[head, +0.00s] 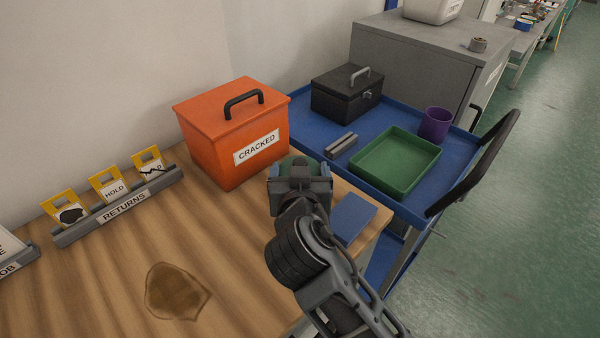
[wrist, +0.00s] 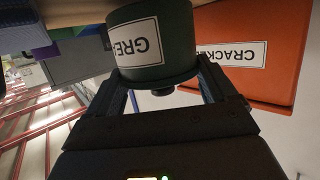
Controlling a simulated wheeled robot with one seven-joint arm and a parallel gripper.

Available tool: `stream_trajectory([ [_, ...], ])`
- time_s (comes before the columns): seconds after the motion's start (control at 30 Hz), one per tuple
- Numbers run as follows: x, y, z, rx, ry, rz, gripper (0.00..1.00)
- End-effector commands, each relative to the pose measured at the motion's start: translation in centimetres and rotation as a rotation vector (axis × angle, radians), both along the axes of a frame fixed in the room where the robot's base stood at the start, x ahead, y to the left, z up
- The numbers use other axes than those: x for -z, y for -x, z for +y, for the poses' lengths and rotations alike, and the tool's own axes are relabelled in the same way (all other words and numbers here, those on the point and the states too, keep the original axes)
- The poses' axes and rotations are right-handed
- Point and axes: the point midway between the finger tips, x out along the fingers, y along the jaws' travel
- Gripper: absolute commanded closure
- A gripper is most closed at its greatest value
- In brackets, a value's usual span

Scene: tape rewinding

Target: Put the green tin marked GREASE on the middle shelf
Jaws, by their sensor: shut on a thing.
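The green tin (wrist: 175,38) is between the fingers of my gripper (wrist: 160,75) in the wrist view, which is upside down. Its white label shows "GRE", with the rest cut off. In the head view, my gripper (head: 297,178) is beside the orange box, over the right part of the wooden bench, and hides most of the tin. Only a little green (head: 290,161) shows behind the fingers. I cannot tell whether the tin touches the bench. No shelf can be made out as the middle one.
An orange box marked CRACKED (head: 232,135) stands left of my gripper. A blue book-like block (head: 354,219) lies to the right. Beyond is a blue cart (head: 318,122) with a green tray (head: 396,163), purple cup (head: 435,124) and black box (head: 345,98).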

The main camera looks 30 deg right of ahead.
Motion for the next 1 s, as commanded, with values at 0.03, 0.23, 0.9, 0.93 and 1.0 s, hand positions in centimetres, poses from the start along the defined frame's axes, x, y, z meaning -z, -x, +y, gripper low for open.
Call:
stream_trajectory([
  [0.03, 0.45, 0.02, -0.03, 0.000, 0.002, 0.002, 0.73],
  [0.23, 0.58, -0.03, -0.01, -0.001, 0.000, -0.002, 0.73],
  [0.9, 0.89, 0.00, -0.01, 0.000, 0.000, 0.000, 0.00],
  [0.93, 0.84, 0.00, 0.00, -0.001, 0.000, 0.000, 0.00],
  [1.0, 0.97, 0.49, 0.30, -0.002, -0.001, 0.000, 0.00],
])
